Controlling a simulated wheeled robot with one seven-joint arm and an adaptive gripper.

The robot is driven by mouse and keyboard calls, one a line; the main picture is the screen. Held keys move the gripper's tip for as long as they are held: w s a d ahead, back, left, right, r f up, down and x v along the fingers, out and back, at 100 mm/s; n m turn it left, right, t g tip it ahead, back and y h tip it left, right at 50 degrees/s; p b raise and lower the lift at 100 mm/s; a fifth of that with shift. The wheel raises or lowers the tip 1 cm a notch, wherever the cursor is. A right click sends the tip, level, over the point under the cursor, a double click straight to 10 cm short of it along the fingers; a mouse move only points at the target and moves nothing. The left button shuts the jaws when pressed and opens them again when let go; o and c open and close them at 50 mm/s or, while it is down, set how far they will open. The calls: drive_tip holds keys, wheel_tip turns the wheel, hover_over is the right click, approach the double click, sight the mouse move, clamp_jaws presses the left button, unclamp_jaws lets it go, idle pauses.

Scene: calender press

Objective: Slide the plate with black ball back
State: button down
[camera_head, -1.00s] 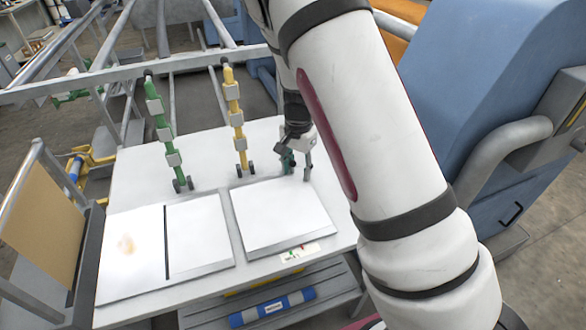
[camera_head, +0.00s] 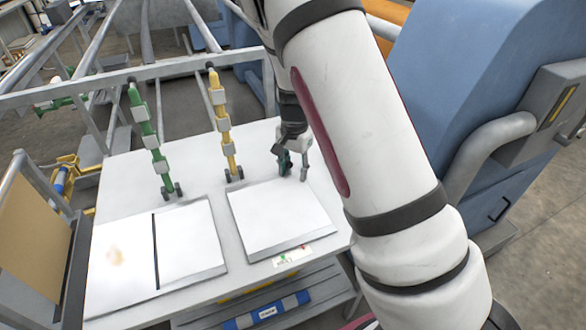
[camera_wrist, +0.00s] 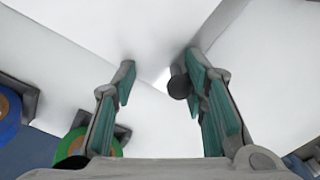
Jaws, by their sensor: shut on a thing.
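The right white plate (camera_head: 268,222) lies flat on the white table beside a second, split white plate. My gripper (camera_head: 293,170) is at the back right corner of the right plate, fingers pointing down. In the wrist view, a small black ball (camera_wrist: 179,88) sits between my teal-padded fingers (camera_wrist: 158,85), against the right one. A gap shows between the ball and the left finger. In the head view the ball is hidden by the gripper.
The split left plate (camera_head: 110,268) is separated by a strip of table. Green (camera_head: 150,140) and yellow (camera_head: 225,125) upright tools stand at the table's back. A metal frame rail (camera_head: 120,78) runs behind. A blue machine (camera_head: 480,90) stands on the right.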

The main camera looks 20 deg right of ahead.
drive_tip(key=shift+s+d+f, duration=0.1)
drive_tip(key=shift+s+f, duration=0.25)
drive_tip(key=shift+s, duration=0.35)
drive_tip(key=c, duration=0.9)
unclamp_jaws()
drive_tip(key=shift+w+r, duration=0.15)
